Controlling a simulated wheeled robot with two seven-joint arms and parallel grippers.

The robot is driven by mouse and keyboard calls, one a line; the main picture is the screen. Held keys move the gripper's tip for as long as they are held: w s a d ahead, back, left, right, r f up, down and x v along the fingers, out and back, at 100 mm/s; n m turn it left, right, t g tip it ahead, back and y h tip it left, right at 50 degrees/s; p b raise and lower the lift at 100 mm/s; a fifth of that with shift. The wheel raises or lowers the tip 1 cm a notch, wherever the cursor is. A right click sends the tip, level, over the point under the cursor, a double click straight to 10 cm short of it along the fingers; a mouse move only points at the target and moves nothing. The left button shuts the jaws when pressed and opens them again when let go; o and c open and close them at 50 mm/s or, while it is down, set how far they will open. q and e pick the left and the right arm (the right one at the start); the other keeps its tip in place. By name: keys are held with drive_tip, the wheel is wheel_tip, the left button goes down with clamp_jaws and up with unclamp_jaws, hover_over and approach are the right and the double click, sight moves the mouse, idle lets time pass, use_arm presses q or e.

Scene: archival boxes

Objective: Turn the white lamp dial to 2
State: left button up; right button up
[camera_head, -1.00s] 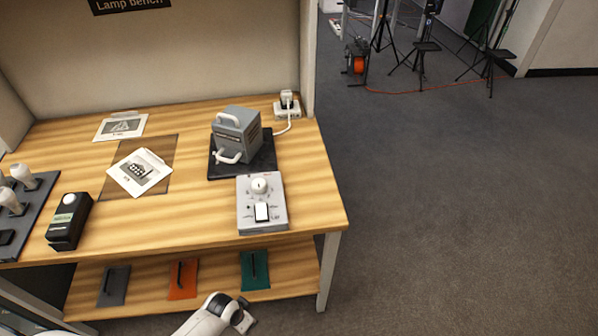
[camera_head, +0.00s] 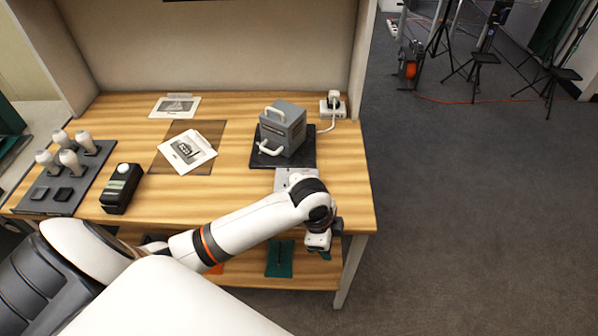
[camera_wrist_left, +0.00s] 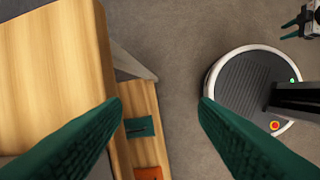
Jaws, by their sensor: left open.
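The control box (camera_head: 287,177) with the white lamp dial stands at the bench's front right in the head view. My left arm covers most of it, and the dial is hidden. My left gripper (camera_head: 324,252) hangs beyond the bench's front edge, to the right of and nearer than the box. In the left wrist view its green fingers (camera_wrist_left: 160,100) are wide apart with nothing between them. The dial does not show there. My right gripper (camera_wrist_left: 291,27) shows at the top right corner of that view, its fingers apart and empty.
A grey lamp housing (camera_head: 283,128) with a white handle stands on a dark mat behind the box. A black device (camera_head: 121,188) and a tray (camera_head: 40,202) of bulbs are at left. A lower shelf holds a green pad (camera_head: 280,262).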

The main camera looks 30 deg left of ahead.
use_arm(q)
drive_tip(key=w+a+r+m, duration=0.1)
drive_tip(key=w+a+r, duration=0.1)
drive_tip(key=w+a+r+m+y, duration=0.1)
drive_tip(key=w+a+r+m, duration=0.1)
drive_tip(key=a+r, duration=0.1)
drive_tip(key=w+a+r+m+g, duration=0.1)
drive_tip(key=w+a+r, duration=0.1)
drive_tip(key=w+r, duration=0.1)
drive_tip(key=shift+w+a+m+y, duration=0.1)
drive_tip(key=shift+a+m+y, duration=0.2)
drive_tip(key=shift+a, duration=0.1)
wheel_tip(320, 180, up, 8)
drive_tip(key=m+g, duration=0.1)
drive_tip(key=m, duration=0.1)
hover_over(296, 178)
drive_tip(key=shift+y, duration=0.3)
wheel_tip(296, 178, down, 12)
drive_tip(key=shift+r+p, duration=0.1)
drive_tip(key=shift+p, duration=0.9)
